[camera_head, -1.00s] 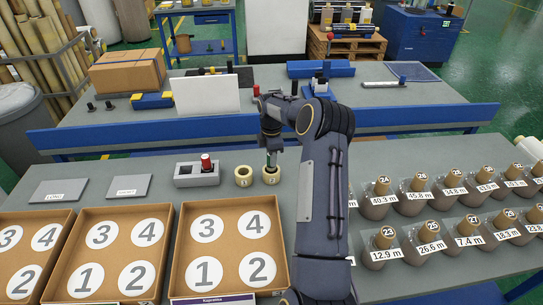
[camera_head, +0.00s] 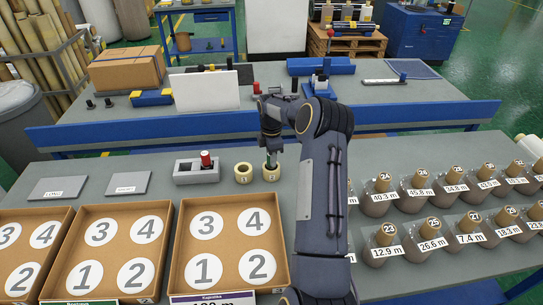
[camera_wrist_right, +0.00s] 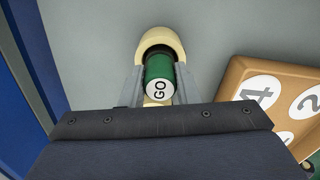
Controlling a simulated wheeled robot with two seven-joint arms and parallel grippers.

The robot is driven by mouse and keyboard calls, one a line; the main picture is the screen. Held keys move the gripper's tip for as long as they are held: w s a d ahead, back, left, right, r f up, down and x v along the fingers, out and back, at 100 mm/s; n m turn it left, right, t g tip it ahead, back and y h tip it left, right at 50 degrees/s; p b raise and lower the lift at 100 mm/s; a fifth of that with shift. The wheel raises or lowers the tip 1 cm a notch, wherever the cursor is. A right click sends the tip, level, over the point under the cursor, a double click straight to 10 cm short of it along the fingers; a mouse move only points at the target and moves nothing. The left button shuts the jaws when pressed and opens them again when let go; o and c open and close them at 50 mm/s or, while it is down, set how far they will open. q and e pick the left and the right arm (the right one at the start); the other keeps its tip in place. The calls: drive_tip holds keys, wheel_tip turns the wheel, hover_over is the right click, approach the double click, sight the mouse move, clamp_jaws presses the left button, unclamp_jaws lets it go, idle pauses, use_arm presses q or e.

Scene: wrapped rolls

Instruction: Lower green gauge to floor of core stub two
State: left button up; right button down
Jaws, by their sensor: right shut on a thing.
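Two short cream core stubs stand on the near table: core stub one (camera_head: 243,173) on the left and core stub two (camera_head: 271,174) on the right. My right gripper (camera_head: 271,153) is shut on the green gauge (camera_head: 271,160) and holds it upright over core stub two. In the right wrist view the green gauge (camera_wrist_right: 158,72), with a white end marked GO, sits between the fingers (camera_wrist_right: 157,85). The cream rim of core stub two (camera_wrist_right: 155,38) shows around its far end, which appears to be at or in the bore. The depth is hidden. My left gripper is out of view.
A grey two-slot holder (camera_head: 196,172) with a red-topped piece (camera_head: 206,159) stands left of the stubs. Cardboard trays with numbered circles, such as the nearest one (camera_head: 178,270), lie in front. Wrapped rolls (camera_head: 380,205) in several places fill the right side.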

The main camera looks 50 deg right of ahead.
drive_tip(key=shift+f, duration=0.15)
drive_tip(key=c, duration=1)
unclamp_jaws()
wheel_tip(320, 180, up, 8)
drive_tip(key=p, duration=0.5)
drive_tip(key=shift+f, duration=0.1)
